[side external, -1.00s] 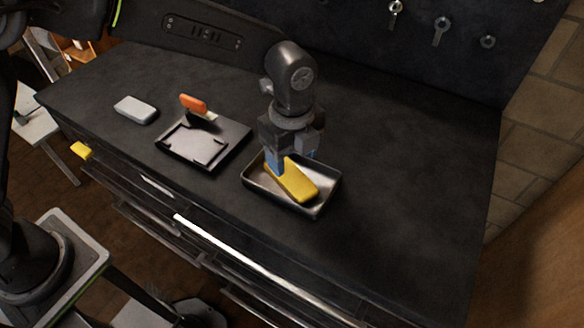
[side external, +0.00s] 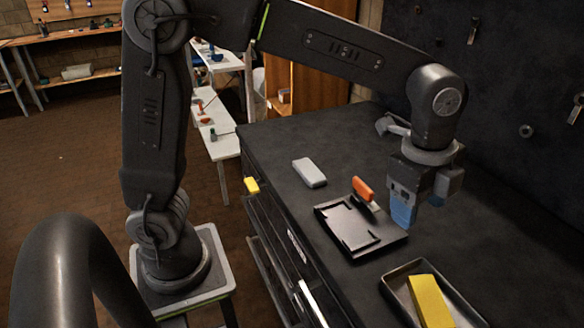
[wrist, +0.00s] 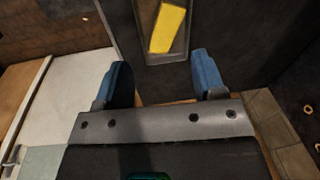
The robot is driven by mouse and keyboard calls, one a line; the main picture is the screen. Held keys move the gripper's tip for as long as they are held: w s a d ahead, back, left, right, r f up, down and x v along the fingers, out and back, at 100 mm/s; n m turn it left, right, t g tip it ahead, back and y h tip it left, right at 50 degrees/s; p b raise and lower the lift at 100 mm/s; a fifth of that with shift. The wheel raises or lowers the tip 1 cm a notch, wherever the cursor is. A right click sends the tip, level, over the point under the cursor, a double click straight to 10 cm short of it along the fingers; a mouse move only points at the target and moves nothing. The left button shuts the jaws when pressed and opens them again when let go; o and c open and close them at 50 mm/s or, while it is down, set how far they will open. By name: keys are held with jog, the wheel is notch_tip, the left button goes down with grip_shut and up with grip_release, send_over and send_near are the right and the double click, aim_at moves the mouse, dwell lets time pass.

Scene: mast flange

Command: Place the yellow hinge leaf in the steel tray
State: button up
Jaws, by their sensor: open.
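The yellow hinge leaf (side external: 430,302) lies in the steel tray (side external: 402,272) on the dark bench, at the bottom right of the side view. In the wrist view the leaf (wrist: 167,28) is flat inside the tray (wrist: 178,56), at the top of the picture. My gripper (side external: 420,208) is open and empty, with blue fingers. It is above the bench, apart from the leaf and the tray. In the wrist view both fingers (wrist: 160,66) are spread with nothing between them. The tray's near end is cut off in the side view.
A black fixture plate (side external: 350,228) with an orange-handled thing (side external: 363,190) beside it lies left of my gripper. A light grey block (side external: 309,172) is farther left. A yellow piece (side external: 252,185) is at the bench's left edge. The tool wall (side external: 500,90) rises behind.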

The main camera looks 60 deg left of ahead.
jog(key=s+a+r+n+t, duration=0.1)
jog(key=s+a+n+t, duration=0.3)
jog(key=s+a+n, duration=1.1)
jog(key=shift+s+a+n+y, duration=0.35)
jog(key=shift+s+n, duration=0.2)
jog(key=shift+n, duration=0.45)
